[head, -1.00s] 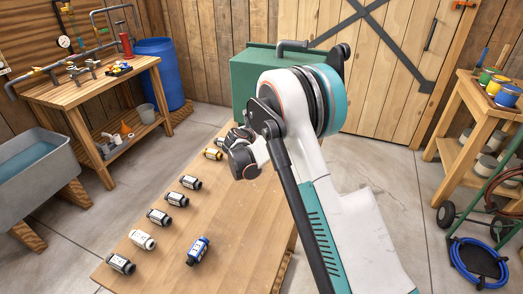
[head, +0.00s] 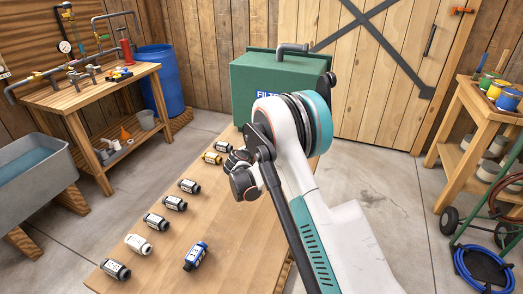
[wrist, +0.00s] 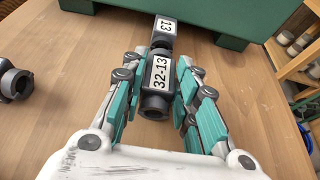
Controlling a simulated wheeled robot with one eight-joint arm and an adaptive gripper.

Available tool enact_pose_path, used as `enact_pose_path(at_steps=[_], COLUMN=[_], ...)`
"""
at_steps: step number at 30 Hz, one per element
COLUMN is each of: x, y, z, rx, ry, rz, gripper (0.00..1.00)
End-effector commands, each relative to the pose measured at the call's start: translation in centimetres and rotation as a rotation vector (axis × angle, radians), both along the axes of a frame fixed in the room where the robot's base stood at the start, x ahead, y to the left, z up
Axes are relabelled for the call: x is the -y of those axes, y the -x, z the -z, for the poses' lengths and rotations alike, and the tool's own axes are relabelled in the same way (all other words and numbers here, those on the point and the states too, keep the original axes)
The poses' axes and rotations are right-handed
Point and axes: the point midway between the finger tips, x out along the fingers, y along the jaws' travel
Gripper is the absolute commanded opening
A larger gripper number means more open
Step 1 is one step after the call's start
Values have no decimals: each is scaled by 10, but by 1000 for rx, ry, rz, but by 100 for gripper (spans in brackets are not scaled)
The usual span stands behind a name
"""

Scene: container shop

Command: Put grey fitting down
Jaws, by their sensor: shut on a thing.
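A grey fitting (wrist: 155,103) with a white label reading 32-13 is between the fingers of my gripper (wrist: 158,82) in the wrist view. The gripper is shut on it. Just beyond its far end is a grey piece (wrist: 165,31) labelled 13, in front of the green box. I cannot tell whether the two touch. In the head view the green box (head: 265,78) with FILTER lettering stands at the far end of the table (head: 225,215). My arm hides the held fitting and most of the gripper there.
Several dark fittings (head: 175,203), a white one (head: 138,244) and a yellow one (head: 212,158) line the table's left side. A blue fitting (head: 195,256) lies nearer its middle. In the wrist view a dark fitting (wrist: 14,82) lies at left, with bare wood between.

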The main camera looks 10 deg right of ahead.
Motion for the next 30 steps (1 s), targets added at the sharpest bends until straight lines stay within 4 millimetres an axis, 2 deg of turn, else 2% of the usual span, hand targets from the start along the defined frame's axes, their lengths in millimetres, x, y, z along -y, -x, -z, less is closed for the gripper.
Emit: enact_pose_path(at_steps=[1, 3, 17, 20, 30], x=[0, 0, -4, -12, -46], y=[0, 0, 4, 15, 68], z=[1, 1, -5, -12, -39], rx=[0, 0, 0, 0, 0], ry=[0, 0, 0, 0, 0], rz=[0, 0, -1, -2, -2], gripper=[32, 48, 48, 48, 48])
